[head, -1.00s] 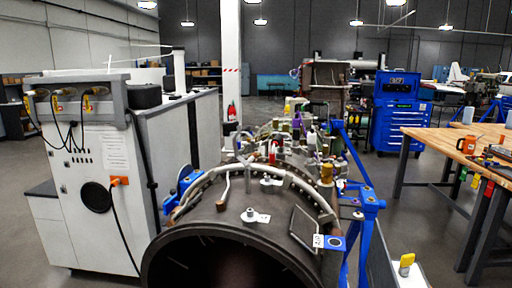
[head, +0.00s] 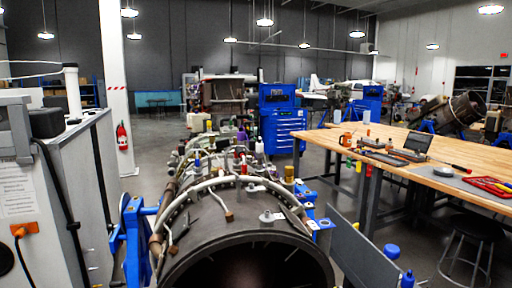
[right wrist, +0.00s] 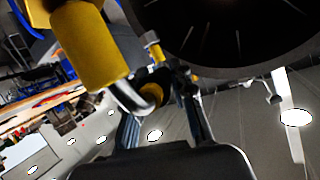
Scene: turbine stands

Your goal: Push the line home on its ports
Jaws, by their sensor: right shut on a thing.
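The turbine engine (head: 235,232) lies on a blue stand (head: 135,240) in the head view, its dark round opening facing me. Grey tubes (head: 240,181) curve over its top flange, and a short bent tube (head: 222,205) with brown ends lies on the casing. In the right wrist view my right gripper (right wrist: 162,85) is shut on a bent silver line (right wrist: 130,98), close below the dark engine opening (right wrist: 235,30). A yellow cylinder (right wrist: 90,42) is at the line's left end. The gripper hides where its other end sits. My left gripper is in neither view.
A grey-white cabinet (head: 75,190) stands close on the left. A wooden workbench (head: 445,165) with tools and a stool (head: 470,245) are on the right. A blue tool chest (head: 283,125) stands behind. A grey panel (head: 360,250) and blue bottles (head: 407,280) are near front right.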

